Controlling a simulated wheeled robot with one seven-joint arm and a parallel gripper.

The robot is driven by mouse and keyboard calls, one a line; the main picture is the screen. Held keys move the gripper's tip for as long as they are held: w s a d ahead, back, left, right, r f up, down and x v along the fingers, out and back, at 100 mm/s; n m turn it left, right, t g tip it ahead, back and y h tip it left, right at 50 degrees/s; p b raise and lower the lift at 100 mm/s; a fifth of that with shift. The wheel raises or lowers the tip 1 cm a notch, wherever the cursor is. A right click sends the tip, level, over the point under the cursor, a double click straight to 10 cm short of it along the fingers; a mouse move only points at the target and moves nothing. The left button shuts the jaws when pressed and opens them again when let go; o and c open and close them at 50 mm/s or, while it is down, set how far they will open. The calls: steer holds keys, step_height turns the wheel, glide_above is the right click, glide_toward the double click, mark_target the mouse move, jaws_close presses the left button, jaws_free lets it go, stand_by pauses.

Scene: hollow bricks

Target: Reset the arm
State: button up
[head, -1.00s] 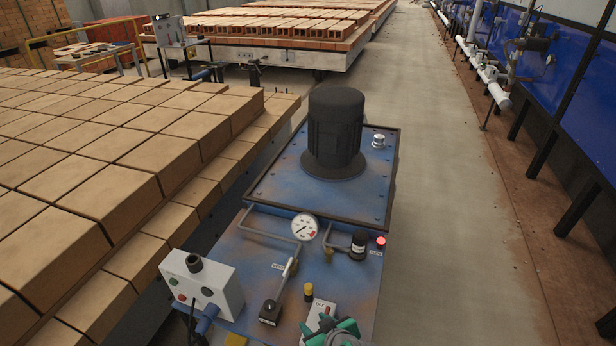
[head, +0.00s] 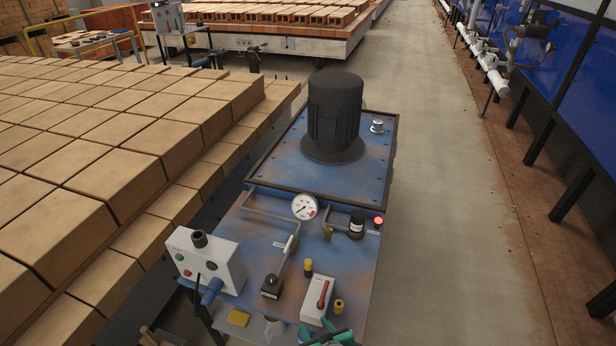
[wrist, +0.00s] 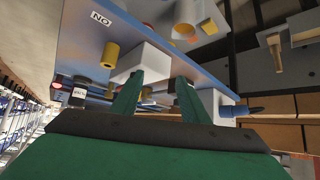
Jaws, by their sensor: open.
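My gripper shows at the bottom edge of the head view (head: 325,338), only its green tips in sight, near the front edge of a blue machine panel. In the wrist view my gripper (wrist: 158,95) has its two green fingers apart with nothing held between them. Beyond the fingers lies the blue panel (wrist: 85,32) with a white box (wrist: 143,66) and a yellow knob (wrist: 110,54). In the head view the white box with a red lever (head: 318,298) is just above the gripper tips. Most of my arm is out of view.
The blue machine (head: 270,190) carries a black motor (head: 334,115), a gauge (head: 304,206), a lit red lamp (head: 379,220) and a grey control box (head: 208,262). Stacked bricks (head: 90,150) fill the left. The floor (head: 440,200) at right is clear, beside blue panels with pipes (head: 490,68).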

steer(key=s+m+t+h, duration=0.3)
steer(key=s, duration=1.3)
steer(key=s+a+r+t, duration=0.2)
steer(key=s+r+t, duration=0.1)
steer(key=s+r, duration=0.8)
steer(key=shift+s+m, duration=0.4)
steer(key=shift+s, duration=0.45)
steer(key=shift+o, duration=0.6)
steer(key=shift+s+r+t, duration=0.2)
steer(key=shift+r+t, duration=0.05)
steer(key=shift+t, duration=0.05)
